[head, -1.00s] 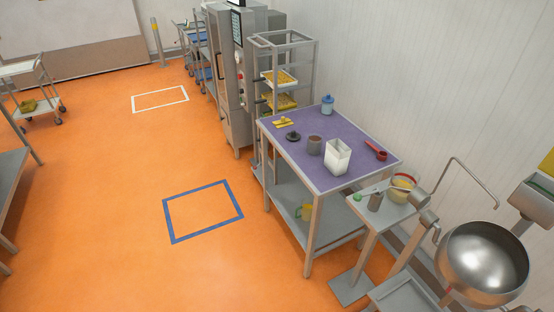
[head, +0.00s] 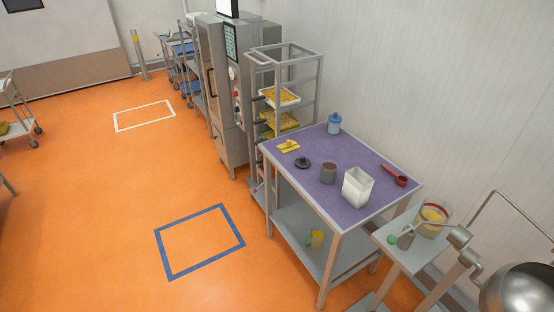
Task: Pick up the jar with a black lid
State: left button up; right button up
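No jar wearing a black lid is clear to me. On the purple-topped table (head: 370,163) in the head view stands a grey-brown cylindrical jar (head: 328,174), upright, with no black lid visible on it. A flat, round black piece with a knob, like a lid (head: 303,163), lies on the table just left of it, apart from it. A blue jar with a blue top (head: 335,123) stands at the table's far corner. Neither of my grippers is in view.
A white square container (head: 357,187), a red scoop (head: 395,176) and a yellow item (head: 288,146) share the tabletop. A tray rack (head: 283,65) stands behind. A side stand (head: 415,256) and metal bowl (head: 520,292) are at right. The orange floor (head: 110,215) left of the table is open.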

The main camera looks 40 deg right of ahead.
aim_at(329, 167)
jog(key=u, duration=0.05)
jog(key=i, duration=1.55)
jog(key=z, duration=1)
jog(key=i, duration=0.95)
jog(key=z, duration=1.4)
jog(key=i, duration=0.25)
jog(key=z, duration=0.05)
